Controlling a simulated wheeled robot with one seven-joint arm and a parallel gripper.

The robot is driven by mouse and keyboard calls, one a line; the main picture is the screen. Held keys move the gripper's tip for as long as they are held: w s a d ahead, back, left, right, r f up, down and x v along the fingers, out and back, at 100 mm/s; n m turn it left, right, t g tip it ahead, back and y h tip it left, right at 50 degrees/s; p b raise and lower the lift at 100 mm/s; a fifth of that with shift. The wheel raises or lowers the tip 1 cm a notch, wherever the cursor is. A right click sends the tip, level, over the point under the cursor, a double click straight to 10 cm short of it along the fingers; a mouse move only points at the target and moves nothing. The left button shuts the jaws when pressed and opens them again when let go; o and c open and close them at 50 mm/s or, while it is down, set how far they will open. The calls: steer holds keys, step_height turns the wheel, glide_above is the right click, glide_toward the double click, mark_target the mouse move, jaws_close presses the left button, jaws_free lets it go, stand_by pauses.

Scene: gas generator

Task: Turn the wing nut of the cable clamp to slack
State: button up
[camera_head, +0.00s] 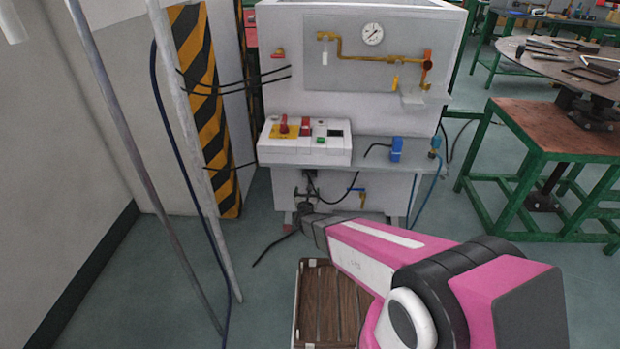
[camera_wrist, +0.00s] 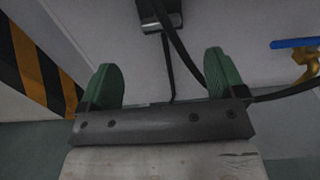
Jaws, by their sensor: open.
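A dark clamp-like fitting with black cables (camera_wrist: 160,18) is on the pale cabinet front at the top of the wrist view, cut by the frame edge. It appears to be the cable clamp; I cannot make out its wing nut. My gripper (camera_wrist: 163,86) is open, with its two green fingertips wide apart and nothing between them. The fitting lies beyond the fingertips, and a thin dark cable hangs down in the gap between them.
A brass valve with a blue handle (camera_wrist: 303,58) is right of the fingers. Above are a shelf (camera_head: 400,157) and a control box (camera_head: 304,150). A striped post (camera_head: 208,110) and slanted poles (camera_head: 175,150) stand left. A wooden crate (camera_head: 309,290) is below my arm.

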mark_target(309, 177)
steer(key=w, duration=1)
steer(key=shift+w+d, duration=0.2)
steer(key=shift+w, duration=0.2)
steer(key=c, duration=0.9)
